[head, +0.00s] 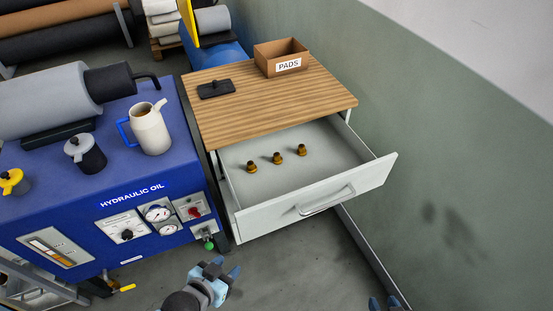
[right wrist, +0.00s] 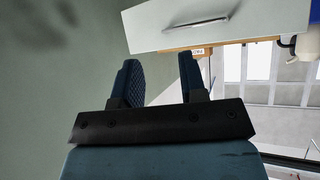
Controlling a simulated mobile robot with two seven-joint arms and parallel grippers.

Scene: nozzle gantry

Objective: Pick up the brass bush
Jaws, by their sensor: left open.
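Three small brass pieces stand in the open drawer (head: 318,139) in the head view: a left one (head: 251,167), a middle one (head: 277,158) and a right one (head: 302,150). They look alike, and I cannot tell which is the brass bush. My left gripper (head: 230,270) is open and empty, low in front of the drawer and the blue machine. My right gripper (head: 386,303) is at the bottom edge of the head view, right of the drawer. The right wrist view shows its fingers (right wrist: 160,80) apart with nothing between them.
The drawer's front (head: 315,200) with its handle (head: 326,201) stands pulled out below a wooden top (head: 265,100). On the top are a PADS box (head: 281,58) and a dark block (head: 215,89). A blue hydraulic machine (head: 150,190) stands left; a green wall (head: 440,140) rises right.

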